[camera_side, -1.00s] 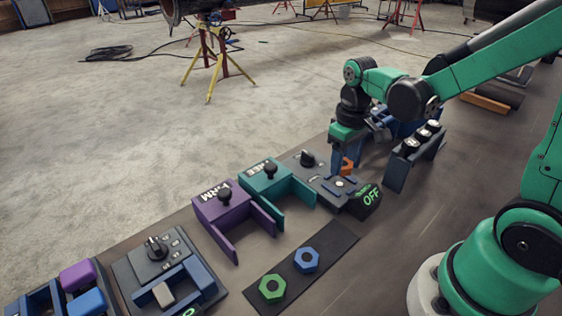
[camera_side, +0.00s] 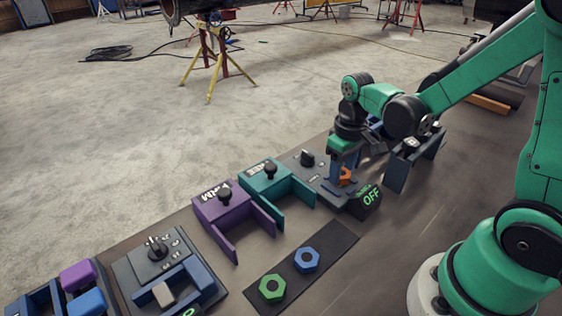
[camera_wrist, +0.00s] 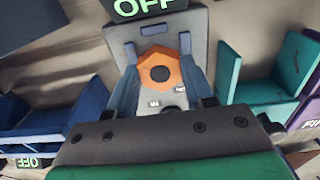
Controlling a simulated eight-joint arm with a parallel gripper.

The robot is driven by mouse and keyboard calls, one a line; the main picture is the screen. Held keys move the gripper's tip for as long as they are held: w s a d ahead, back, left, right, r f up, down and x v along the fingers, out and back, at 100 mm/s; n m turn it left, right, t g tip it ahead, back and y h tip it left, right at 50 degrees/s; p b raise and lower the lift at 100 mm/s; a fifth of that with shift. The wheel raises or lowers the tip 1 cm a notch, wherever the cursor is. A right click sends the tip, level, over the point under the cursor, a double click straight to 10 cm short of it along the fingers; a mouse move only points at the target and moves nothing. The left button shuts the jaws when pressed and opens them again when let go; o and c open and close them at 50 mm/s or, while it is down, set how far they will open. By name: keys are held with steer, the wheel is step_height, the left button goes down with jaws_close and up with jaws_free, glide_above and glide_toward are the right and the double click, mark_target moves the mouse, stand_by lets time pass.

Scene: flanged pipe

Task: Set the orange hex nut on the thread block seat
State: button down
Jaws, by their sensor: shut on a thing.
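The orange hex nut (camera_side: 345,176) is between the blue fingers of my gripper (camera_side: 342,178), just over the grey thread block (camera_side: 318,183). In the wrist view the nut (camera_wrist: 160,74) lies flat between the two fingertips of my gripper (camera_wrist: 158,80), with its dark hole facing the camera. My gripper is shut on the nut. The nut covers the seat, and I cannot tell if it touches it. The block's display reads OFF in green (camera_side: 370,198). A black knob (camera_side: 307,158) stands at the block's far side.
A teal bracket (camera_side: 280,182) and a purple bracket (camera_side: 225,215) stand left of the block. A green nut (camera_side: 272,288) and a blue nut (camera_side: 307,260) lie on a dark mat (camera_side: 334,243) in front. A blue rack (camera_side: 414,162) stands close on the right.

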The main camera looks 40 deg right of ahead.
steer(key=shift+f, duration=0.5)
stand_by(0.3)
jaws_free()
stand_by(0.5)
steer(key=shift+r, duration=0.15)
steer(key=shift+r, duration=3.4)
steer(key=s+a+r+t, duration=0.1)
steer(key=a+r+t, duration=0.2)
steer(key=a+t, duration=0.3)
steer(key=shift+s+r+t, duration=0.35)
steer(key=shift+r+t, duration=0.05)
steer(key=shift+t, duration=0.2)
